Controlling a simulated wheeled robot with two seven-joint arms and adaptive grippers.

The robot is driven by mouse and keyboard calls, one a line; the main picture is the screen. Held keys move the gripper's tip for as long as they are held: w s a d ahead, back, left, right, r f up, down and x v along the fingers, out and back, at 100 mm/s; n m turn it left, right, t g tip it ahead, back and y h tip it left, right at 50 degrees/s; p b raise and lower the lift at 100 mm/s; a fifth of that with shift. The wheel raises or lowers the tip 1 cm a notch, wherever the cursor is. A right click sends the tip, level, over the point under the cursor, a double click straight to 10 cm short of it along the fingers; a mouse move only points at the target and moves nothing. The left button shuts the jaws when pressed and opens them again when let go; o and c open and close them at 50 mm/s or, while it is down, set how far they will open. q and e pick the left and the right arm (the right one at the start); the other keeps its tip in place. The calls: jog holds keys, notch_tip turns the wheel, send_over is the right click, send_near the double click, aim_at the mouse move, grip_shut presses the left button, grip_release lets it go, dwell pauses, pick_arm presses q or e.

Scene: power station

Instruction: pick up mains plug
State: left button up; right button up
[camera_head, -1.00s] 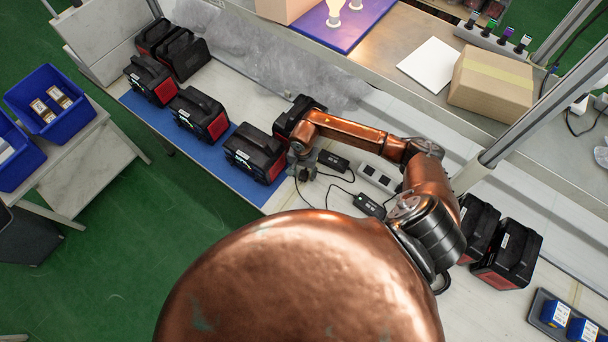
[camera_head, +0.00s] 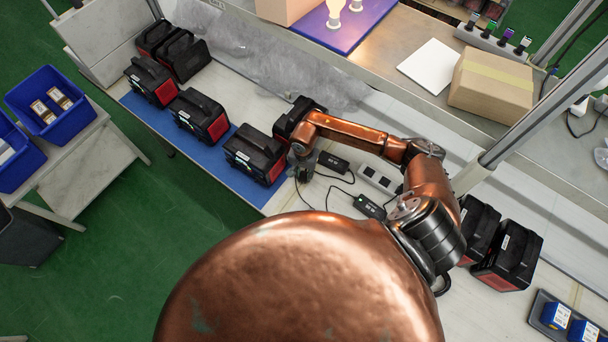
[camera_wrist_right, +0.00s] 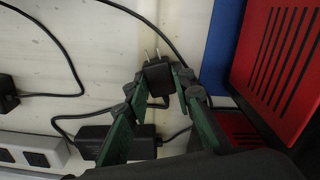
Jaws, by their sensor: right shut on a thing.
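The mains plug (camera_wrist_right: 158,75) is a small black block with two metal prongs, seen in the right wrist view. My right gripper (camera_wrist_right: 160,84) is shut on it, with a green-and-black finger on either side and the prongs pointing away from the gripper. In the head view my right gripper (camera_head: 303,162) is low over the white bench, beside a black-and-red power unit (camera_head: 255,153); the plug is hard to make out there. My left gripper is not in view.
Black adapters with cables (camera_head: 333,161) (camera_head: 369,206) lie right of my right gripper. A white socket strip (camera_head: 379,179) is close by, and also shows in the right wrist view (camera_wrist_right: 36,151). Several power units stand on a blue mat (camera_head: 243,187) to the left.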

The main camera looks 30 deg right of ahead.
aim_at(303, 175)
notch_tip(303, 175, up, 3)
jog(key=shift+r+b, duration=0.1)
jog(key=shift+b, duration=0.35)
jog(key=s+a+r+b, duration=0.1)
jog(key=s+a+r, duration=0.5)
jog(key=a+r, duration=0.3)
jog(key=a, duration=0.3)
jog(key=shift+s+a+r+b, duration=0.15)
jog(key=shift+s+r+b, duration=0.15)
jog(key=shift+s+b, duration=0.1)
jog(key=w+d+r+n, duration=0.2)
jog(key=d+r+n, duration=0.1)
jog(key=r+n, duration=0.1)
jog(key=w+d+r+n, duration=0.2)
jog(key=d+r+n, duration=0.1)
jog(key=r+n, duration=0.2)
notch_tip(303, 175, up, 2)
jog(key=shift+w+r+n, duration=0.2)
jog(key=shift+w+n, duration=0.1)
